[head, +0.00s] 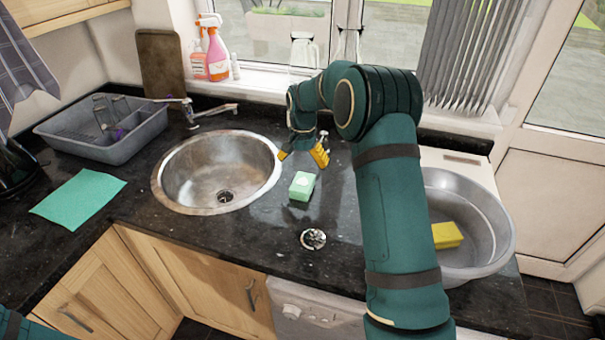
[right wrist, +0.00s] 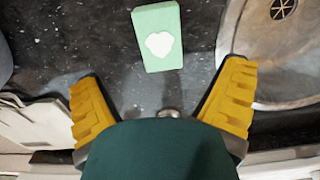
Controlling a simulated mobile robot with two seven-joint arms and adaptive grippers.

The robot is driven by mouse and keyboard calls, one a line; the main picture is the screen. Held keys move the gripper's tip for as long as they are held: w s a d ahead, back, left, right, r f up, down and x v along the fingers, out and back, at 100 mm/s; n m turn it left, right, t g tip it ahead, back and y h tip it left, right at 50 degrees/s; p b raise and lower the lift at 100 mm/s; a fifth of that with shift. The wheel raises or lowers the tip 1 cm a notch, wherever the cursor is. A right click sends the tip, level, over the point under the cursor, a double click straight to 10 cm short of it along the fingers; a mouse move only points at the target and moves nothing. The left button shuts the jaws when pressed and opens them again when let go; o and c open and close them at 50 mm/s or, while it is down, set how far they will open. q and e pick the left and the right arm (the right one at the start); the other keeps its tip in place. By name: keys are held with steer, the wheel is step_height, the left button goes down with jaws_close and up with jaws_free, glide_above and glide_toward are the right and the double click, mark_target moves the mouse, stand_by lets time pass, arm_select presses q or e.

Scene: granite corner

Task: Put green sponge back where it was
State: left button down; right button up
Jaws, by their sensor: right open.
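The green sponge (head: 302,186) lies flat on the dark granite counter, between the round steel sink and the grey bowl. In the right wrist view the sponge (right wrist: 158,36) shows a pale patch on its top and lies just beyond the fingertips. My right gripper (head: 302,155) is open and empty, its yellow fingers apart, behind the sponge in the head view and not touching it. The right wrist view also shows the open fingers (right wrist: 162,80) with bare counter between them. My left gripper is out of view.
The steel sink (head: 178,178) is left of the sponge. A grey bowl (head: 490,205) holding a yellow sponge (head: 446,235) stands right. A green cloth (head: 80,198) and a grey dish tub (head: 142,132) lie far left. Spray bottles (head: 217,56) stand on the sill.

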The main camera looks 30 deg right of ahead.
steer(key=shift+r, duration=1.35)
steer(key=shift+f, duration=0.1)
